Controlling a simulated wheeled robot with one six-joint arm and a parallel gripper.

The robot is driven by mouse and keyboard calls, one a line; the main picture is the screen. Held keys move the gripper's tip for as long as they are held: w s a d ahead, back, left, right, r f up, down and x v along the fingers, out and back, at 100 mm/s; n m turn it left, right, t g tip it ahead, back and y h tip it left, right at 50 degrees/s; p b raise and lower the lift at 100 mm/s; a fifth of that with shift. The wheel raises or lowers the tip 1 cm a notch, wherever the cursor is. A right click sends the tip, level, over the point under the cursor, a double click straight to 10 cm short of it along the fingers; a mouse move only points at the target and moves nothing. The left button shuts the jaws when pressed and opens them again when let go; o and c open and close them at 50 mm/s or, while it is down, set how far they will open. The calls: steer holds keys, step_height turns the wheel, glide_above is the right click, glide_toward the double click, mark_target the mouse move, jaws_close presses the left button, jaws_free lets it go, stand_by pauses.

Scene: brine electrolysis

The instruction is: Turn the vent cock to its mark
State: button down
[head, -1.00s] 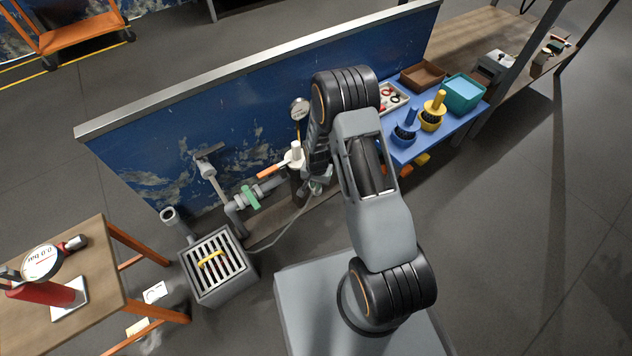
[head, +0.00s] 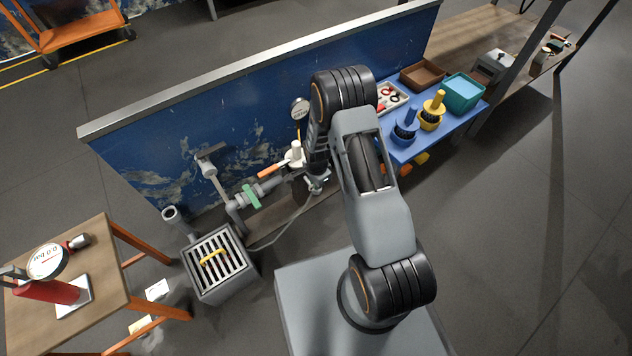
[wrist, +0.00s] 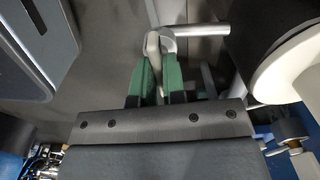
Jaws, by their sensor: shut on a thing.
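In the wrist view, my gripper (wrist: 155,78) has its two green fingers closed around a pale grey, flat lever (wrist: 152,44). I take this lever to be the vent cock's handle. A pale round end and a short light pipe (wrist: 202,30) are just beyond the fingertips. No mark for the cock can be made out. In the head view, my arm hides the fingertips and the held lever. My wrist is low in front of the blue panel (head: 150,150), right of the pipework (head: 268,187).
The pipework carries a green handle (head: 250,196), an orange lever (head: 271,171) and a white-topped fitting (head: 296,153). A round gauge (head: 300,108) stands behind. A grated drain box (head: 233,277) is at lower left. A blue table (head: 408,153) with brushes and trays is at right.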

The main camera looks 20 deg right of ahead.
steer(key=shift+s, duration=0.1)
stand_by(0.4)
steer(key=c, duration=1.2)
jaws_free()
steer(key=shift+r, duration=0.1)
step_height(320, 180, up, 14)
steer(key=p, duration=0.5)
steer(key=s+r+n+t+p, duration=0.1)
steer(key=s+r+n+p, duration=0.3)
steer(key=r+p, duration=0.5)
steer(key=s+r+n+t+p, duration=0.1)
steer(key=s+r+n+p, duration=0.4)
steer(key=r, duration=2.2)
steer(key=s+r+n+t+p, duration=0.1)
steer(key=s+r+n+p, duration=0.4)
steer(key=r+p, duration=1)
step_height(320, 180, up, 4)
steer(key=s, duration=0.3)
steer(key=shift+a+t, duration=0.2)
steer(key=shift+t, duration=0.1)
